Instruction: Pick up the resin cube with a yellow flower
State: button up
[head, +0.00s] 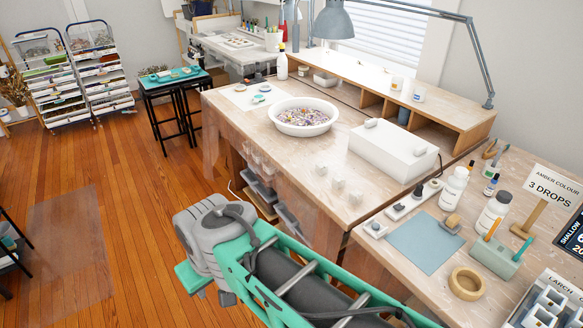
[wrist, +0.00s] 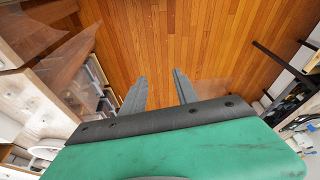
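In the head view my arm crosses the lower middle, in front of the bench, and my fingers cannot be made out.
A white bowl of dried flowers (head: 303,115) and a white box-shaped device (head: 394,148) stand on the bench. The nearer right table holds a blue mat (head: 425,243), bottles (head: 454,188) and a wooden ring (head: 466,283). Open floor (head: 110,185) lies to the left.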

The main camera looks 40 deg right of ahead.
aim_at(338, 181)
jog(key=z, duration=0.2)
jog(key=i, duration=1.4)
jog(key=z, duration=0.35)
